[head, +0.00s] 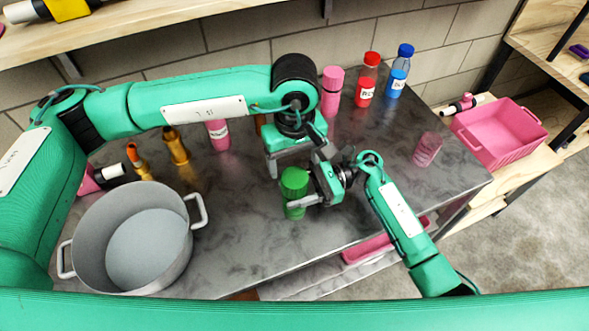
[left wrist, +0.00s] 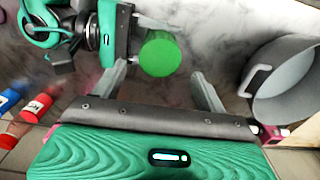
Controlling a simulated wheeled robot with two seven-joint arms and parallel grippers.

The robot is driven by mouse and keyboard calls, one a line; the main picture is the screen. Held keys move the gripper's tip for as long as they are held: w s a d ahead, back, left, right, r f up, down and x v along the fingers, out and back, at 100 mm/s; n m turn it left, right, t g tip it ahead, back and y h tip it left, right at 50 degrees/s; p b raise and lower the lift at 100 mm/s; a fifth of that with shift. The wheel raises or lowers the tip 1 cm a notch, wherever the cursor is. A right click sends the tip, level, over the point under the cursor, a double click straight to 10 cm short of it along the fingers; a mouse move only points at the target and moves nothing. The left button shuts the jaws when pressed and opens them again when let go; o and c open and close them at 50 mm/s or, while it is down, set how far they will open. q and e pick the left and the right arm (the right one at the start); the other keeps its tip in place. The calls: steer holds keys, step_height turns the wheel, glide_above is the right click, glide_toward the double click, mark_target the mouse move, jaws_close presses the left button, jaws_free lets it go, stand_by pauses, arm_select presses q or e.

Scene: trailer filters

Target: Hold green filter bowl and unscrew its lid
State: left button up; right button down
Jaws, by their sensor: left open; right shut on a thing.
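The green filter bowl (head: 294,211) stands on the dark metal counter, with its round green lid (head: 294,180) on top. In the left wrist view the lid (left wrist: 160,54) shows from above as a green disc. My right gripper (head: 303,192) comes from the right and is shut on the bowl, below the lid. My left gripper (head: 296,165) is open above and just behind the lid, pointing down. In the left wrist view the lid lies beyond and between its two spread fingers (left wrist: 158,78), nearer the left finger, with no contact visible.
A grey pot (head: 187,256) stands at left on the counter (head: 245,250). Pink, red (head: 367,80) and blue (head: 397,79) bottles line the back. A pink cup (head: 427,149) stands right.

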mark_target(295, 177)
arm_select(q)
step_height(295, 177, down, 8)
steer(key=shift+r, duration=0.1)
stand_by(0.4)
steer(key=c, duration=1)
steer(key=shift+n, duration=1.7)
steer(key=o, duration=1.1)
steer(key=shift+r, duration=0.15)
